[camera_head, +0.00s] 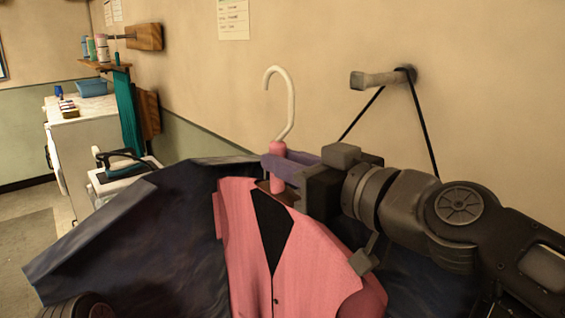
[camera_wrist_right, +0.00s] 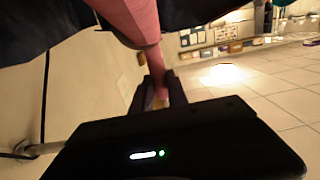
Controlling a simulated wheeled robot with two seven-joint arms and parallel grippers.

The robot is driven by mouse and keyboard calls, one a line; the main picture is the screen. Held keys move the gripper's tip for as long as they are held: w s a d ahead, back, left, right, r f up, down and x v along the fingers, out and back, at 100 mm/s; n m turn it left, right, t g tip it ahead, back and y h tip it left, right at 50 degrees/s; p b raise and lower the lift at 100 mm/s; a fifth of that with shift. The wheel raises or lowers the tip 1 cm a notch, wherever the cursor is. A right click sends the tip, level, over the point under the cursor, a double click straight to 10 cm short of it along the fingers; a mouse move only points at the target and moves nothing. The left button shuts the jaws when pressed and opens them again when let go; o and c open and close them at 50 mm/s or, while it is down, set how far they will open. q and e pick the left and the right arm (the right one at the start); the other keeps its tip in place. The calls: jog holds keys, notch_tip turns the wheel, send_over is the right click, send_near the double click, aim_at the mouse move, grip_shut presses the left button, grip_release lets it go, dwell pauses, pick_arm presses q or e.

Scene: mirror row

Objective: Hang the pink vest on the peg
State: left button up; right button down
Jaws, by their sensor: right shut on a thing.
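The pink vest (camera_head: 245,230) hangs upright on a hanger (camera_head: 281,110) with a pale hook and a pink neck, over a large dark navy cloth. My right gripper (camera_head: 283,168) is shut on the hanger's neck just below the hook. The wrist view shows its fingers (camera_wrist_right: 157,92) around the pink neck and the vest (camera_wrist_right: 135,18) beyond. The hook is apart from the peg. My left gripper is out of view.
A black strap (camera_head: 421,125) loops over the peg's base and hangs down behind my right arm. A white cabinet (camera_head: 80,150), a small shelf with bottles (camera_head: 103,65) and a teal cloth (camera_head: 128,115) are at the left. The wall around the hook is bare.

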jog(key=w+d+f, duration=0.2)
jog(key=w+d, duration=1.1)
jog(key=d, duration=0.3)
jog(key=shift+w+d, duration=0.2)
jog(key=shift+w, duration=0.15)
dwell(1.3)
